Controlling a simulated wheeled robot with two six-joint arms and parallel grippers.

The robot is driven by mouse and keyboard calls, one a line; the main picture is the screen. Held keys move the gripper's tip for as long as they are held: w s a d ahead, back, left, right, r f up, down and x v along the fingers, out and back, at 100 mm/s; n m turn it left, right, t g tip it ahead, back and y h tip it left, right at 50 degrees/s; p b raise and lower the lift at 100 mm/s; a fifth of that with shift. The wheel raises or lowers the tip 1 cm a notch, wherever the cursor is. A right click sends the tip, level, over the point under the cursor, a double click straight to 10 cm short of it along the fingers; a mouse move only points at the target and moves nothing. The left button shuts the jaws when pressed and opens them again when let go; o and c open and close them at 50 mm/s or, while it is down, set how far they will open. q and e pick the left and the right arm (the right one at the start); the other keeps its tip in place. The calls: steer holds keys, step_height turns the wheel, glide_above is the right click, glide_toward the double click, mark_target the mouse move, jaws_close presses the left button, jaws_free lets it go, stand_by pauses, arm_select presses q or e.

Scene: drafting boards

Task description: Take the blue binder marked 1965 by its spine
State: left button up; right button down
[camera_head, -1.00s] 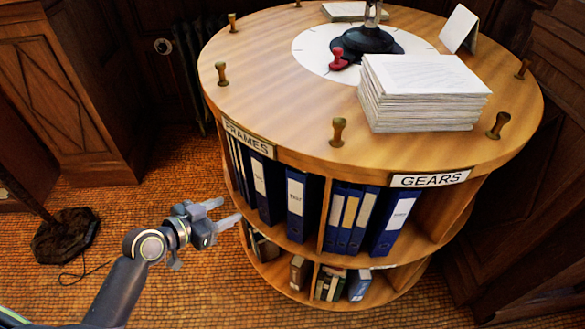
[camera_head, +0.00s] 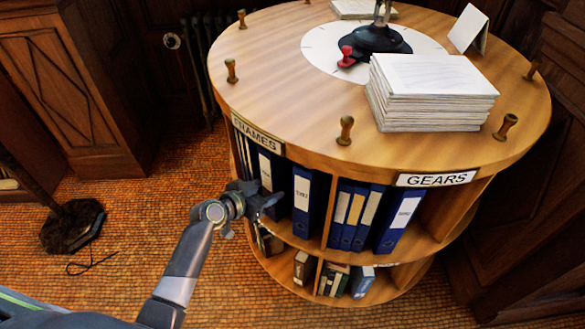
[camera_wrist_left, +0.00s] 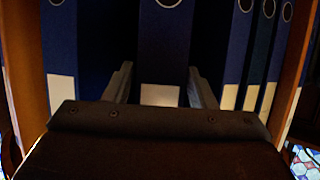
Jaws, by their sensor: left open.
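Blue binders with white spine labels stand in the shelf under the FRAMES sign (camera_head: 257,137). My left gripper (camera_head: 270,203) is open in front of one blue binder (camera_head: 265,172). In the left wrist view my left gripper (camera_wrist_left: 160,72) has one finger on each side of the spine of the middle binder (camera_wrist_left: 163,45). I cannot tell whether the fingers touch it. Another blue binder (camera_head: 301,205) stands to its right in the head view. The year on the labels is too small to read, so I cannot tell which is 1965. My right gripper is out of view.
The round wooden stand (camera_head: 290,105) carries a paper stack (camera_head: 430,85), a red stamp (camera_head: 346,57) and wooden-handled stamps near its rim. More binders stand under the GEARS sign (camera_head: 436,179).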

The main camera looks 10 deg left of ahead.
arm_select(q)
steer(key=shift+x, duration=1.85)
steer(key=c, duration=0.9)
steer(key=shift+c, duration=0.8)
steer(key=shift+r, duration=0.1)
